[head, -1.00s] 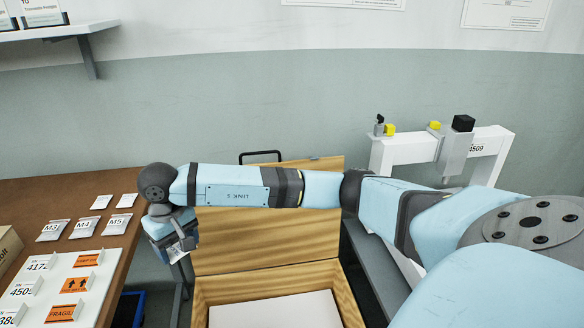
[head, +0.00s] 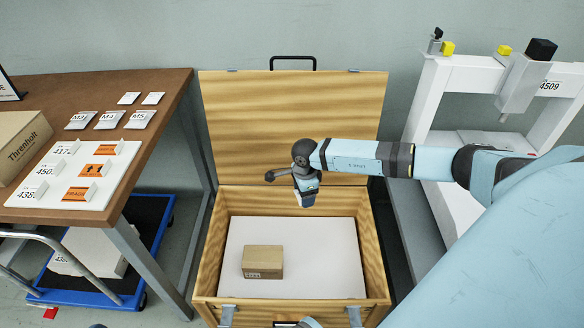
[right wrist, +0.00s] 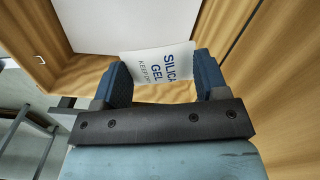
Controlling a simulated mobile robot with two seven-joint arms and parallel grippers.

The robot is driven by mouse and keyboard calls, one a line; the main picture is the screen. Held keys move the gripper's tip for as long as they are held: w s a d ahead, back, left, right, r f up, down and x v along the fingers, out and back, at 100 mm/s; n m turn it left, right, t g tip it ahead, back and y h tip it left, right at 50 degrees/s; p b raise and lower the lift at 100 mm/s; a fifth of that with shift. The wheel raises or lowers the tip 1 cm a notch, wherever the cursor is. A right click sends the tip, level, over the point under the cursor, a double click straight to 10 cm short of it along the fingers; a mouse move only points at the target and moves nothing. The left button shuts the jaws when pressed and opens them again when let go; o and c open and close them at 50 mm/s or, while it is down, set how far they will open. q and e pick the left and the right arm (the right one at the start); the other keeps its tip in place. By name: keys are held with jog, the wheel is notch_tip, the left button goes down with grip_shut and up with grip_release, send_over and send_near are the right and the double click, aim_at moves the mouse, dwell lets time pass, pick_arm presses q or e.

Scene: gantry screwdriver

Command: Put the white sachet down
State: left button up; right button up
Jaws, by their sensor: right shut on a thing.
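The white sachet (right wrist: 160,62), printed "SILICA GEL", is held between the two dark blue fingers of my right gripper (right wrist: 160,74) in the right wrist view. My right gripper (head: 306,200) hangs over the back part of the open wooden crate (head: 208,262) in the head view. The sachet cannot be made out clearly in the head view. A brown cardboard box (head: 262,261) sits on the crate's white floor (head: 315,250), in front of and left of the gripper. My left gripper is not seen.
The crate's lid (head: 250,125) stands open behind it. A white gantry (head: 430,95) stands at the right. The crate's right floor area is clear.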

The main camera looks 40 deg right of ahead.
jog(key=s+d+f+m+b, duration=0.1)
jog(key=s+d+f+m, duration=0.1)
jog(key=d+f+m, duration=0.25)
jog(key=b, duration=0.3)
send_near(314, 238)
notch_tip(314, 238, down, 2)
jog(key=n+b, duration=0.1)
jog(key=b, duration=0.2)
jog(key=shift+f, duration=0.55)
notch_tip(314, 238, down, 4)
jog(key=b, duration=0.2)
jog(key=shift+f+b, duration=0.1)
jog(key=shift+b, duration=0.25)
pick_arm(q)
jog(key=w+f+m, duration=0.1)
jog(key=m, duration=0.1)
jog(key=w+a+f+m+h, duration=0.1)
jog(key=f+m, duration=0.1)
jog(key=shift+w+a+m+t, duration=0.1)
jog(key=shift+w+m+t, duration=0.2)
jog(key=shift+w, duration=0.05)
